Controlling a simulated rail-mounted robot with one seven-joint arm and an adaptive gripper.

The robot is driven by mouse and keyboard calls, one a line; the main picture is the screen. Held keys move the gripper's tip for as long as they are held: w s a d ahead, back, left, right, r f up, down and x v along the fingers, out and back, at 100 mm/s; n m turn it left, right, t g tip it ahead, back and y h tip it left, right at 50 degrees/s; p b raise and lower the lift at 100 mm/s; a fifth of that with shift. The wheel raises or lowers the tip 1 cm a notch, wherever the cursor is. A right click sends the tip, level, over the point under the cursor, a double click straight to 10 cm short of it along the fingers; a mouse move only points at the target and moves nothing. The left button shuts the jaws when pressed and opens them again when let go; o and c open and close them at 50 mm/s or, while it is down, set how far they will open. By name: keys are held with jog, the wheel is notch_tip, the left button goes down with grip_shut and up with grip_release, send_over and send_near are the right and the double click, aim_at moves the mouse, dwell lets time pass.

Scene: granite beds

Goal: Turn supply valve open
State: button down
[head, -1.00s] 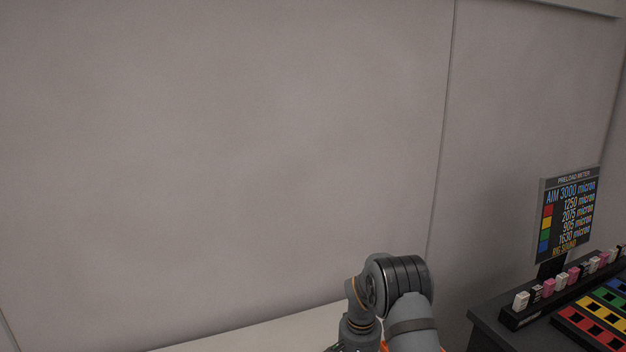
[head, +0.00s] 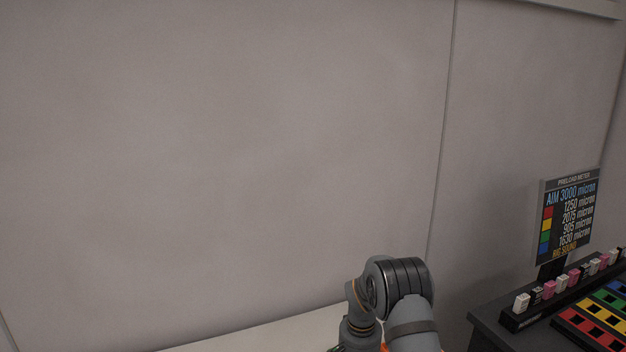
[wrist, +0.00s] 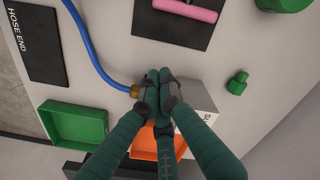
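In the wrist view, a grey block (wrist: 197,97) with partly hidden lettering beginning with "S" sits behind and right of my fingers; it may be the supply valve's body. A brass fitting (wrist: 135,90) at the end of a blue hose shows just left of the fingertips. No valve handle can be made out; the fingers cover that spot. My gripper (wrist: 160,78) has its dark green fingers brought together at the tips, in front of the block. Whether anything thin is between them is hidden. In the head view only upper links of my arm show.
The wrist view shows a blue hose (wrist: 88,45), a "HOSE END" plate (wrist: 36,45), a green tray (wrist: 75,124), an orange tray (wrist: 150,143), a pink cylinder (wrist: 185,10) and a green knob (wrist: 237,83). The head view shows a preload meter sign (head: 569,218) at right.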

jog(key=shift+s, duration=0.35)
notch_tip(320, 180, up, 6)
jog(key=p, duration=0.3)
notch_tip(320, 180, up, 12)
dwell(0.7)
jog(key=c, duration=2.5)
grip_release()
jog(key=shift+c, duration=0.2)
grip_shut()
